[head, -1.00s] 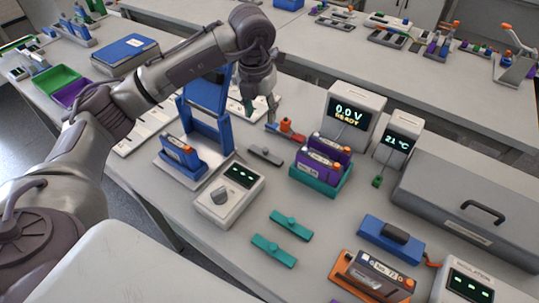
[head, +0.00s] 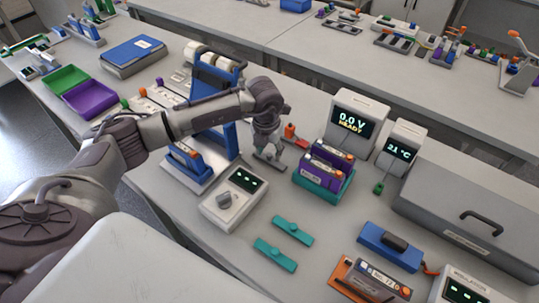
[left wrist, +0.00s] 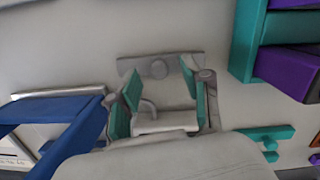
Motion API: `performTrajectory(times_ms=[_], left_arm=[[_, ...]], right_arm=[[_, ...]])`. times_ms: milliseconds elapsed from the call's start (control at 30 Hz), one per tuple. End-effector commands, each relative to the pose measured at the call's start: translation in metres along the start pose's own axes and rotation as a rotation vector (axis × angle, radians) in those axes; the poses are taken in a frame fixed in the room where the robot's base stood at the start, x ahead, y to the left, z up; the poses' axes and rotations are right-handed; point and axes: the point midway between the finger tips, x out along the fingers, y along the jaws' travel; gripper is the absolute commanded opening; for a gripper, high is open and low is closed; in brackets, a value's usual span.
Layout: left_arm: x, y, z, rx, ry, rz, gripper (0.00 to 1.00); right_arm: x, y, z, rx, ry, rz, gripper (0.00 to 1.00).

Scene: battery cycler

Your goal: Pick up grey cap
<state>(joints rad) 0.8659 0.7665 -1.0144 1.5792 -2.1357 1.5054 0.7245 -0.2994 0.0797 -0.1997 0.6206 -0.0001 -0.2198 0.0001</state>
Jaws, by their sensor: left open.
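The grey cap (left wrist: 158,68), a flat bar with a round knob in its middle, lies on the bench in the left wrist view. In the head view my left gripper (head: 271,153) points down over it and hides most of it. In the left wrist view the gripper (left wrist: 157,85) is open, its teal-padded fingers apart with the bar just beyond and between their tips. Nothing is held. I cannot tell whether the fingers touch the cap. My right gripper is not in view.
A teal tray (head: 322,192) with purple batteries stands right of the gripper, and a blue-framed stand (head: 232,138) left of it. A grey dial box (head: 225,210) and two teal caps (head: 292,231) are in front. A 0.0 V meter (head: 352,125) stands behind.

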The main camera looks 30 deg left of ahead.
Motion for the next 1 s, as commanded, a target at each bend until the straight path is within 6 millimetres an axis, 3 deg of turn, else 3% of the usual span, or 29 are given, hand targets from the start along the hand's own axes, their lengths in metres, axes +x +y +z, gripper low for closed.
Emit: performTrajectory(times_ms=[133,367,667,1000], left_arm=[[0.0125,0.0002,0.0001,0.000,0.000,0.000,0.48],[0.0142,0.0002,0.0003,0.000,-0.001,0.000,0.48],[0.0137,0.0003,0.0004,0.000,-0.001,0.000,0.00],[0.0122,0.0003,0.0010,0.000,-0.002,0.000,0.00]], right_arm=[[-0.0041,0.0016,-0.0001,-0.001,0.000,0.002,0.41],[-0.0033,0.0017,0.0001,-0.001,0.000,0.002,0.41],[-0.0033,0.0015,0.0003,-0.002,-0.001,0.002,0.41],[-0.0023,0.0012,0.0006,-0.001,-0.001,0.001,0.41]])
